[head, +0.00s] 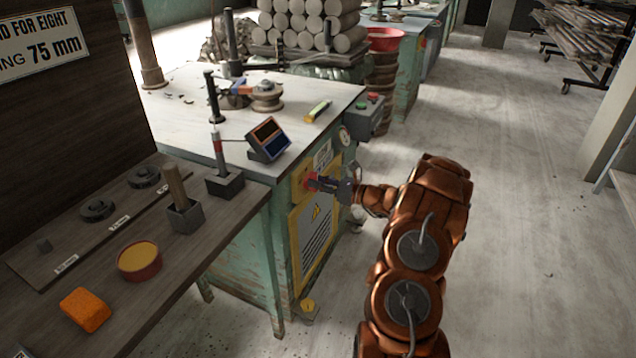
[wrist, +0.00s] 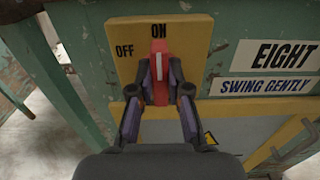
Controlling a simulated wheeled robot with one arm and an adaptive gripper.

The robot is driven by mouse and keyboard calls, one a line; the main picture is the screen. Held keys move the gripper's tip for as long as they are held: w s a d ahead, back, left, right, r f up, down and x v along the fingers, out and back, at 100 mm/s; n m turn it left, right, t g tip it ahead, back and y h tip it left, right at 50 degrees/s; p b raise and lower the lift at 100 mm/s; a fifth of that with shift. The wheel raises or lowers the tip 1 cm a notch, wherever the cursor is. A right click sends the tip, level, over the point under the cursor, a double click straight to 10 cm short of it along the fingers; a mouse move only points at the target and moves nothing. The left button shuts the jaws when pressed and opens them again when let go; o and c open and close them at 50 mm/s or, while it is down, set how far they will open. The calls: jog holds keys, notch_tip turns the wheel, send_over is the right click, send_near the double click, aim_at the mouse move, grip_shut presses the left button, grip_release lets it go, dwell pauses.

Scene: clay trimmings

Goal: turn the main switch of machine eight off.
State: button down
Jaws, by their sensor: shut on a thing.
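The main switch is a red handle (wrist: 159,62) on a yellow plate (wrist: 190,35) marked OFF at the left and ON at the top. The handle stands upright, its white line pointing at ON. The plate is on the front of a green machine (head: 240,235), and a sign beside it reads EIGHT (wrist: 288,55). My gripper (wrist: 160,85) is shut on the red handle, one finger on each side. In the head view my gripper (head: 322,184) reaches the switch from the right; the fingers partly hide the handle.
A control box (head: 368,115) with red and green buttons juts from the machine's corner. A wooden bench (head: 205,245) with a sponge (head: 85,309) and a round tin (head: 139,262) stands at left. The floor right of my arm is clear.

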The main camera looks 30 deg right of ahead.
jog(key=shift+n+b, duration=0.3)
jog(key=n+b, duration=0.4)
jog(key=f+n+b, duration=0.1)
jog(key=n+b, duration=0.3)
jog(key=b, duration=0.1)
jog(key=n+b, duration=0.4)
jog(key=b, duration=0.1)
jog(key=shift+s+a+f, duration=0.15)
jog(key=shift+s+a, duration=0.1)
jog(key=shift+a, duration=0.15)
jog(key=n+b, duration=0.3)
jog(key=b, duration=0.1)
jog(key=shift+f+n, duration=0.1)
jog(key=shift+n, duration=0.2)
jog(key=shift+n+b, duration=0.9)
jog(key=shift+b, duration=0.4)
jog(key=c, duration=1.1)
grip_release()
jog(key=shift+r, duration=0.2)
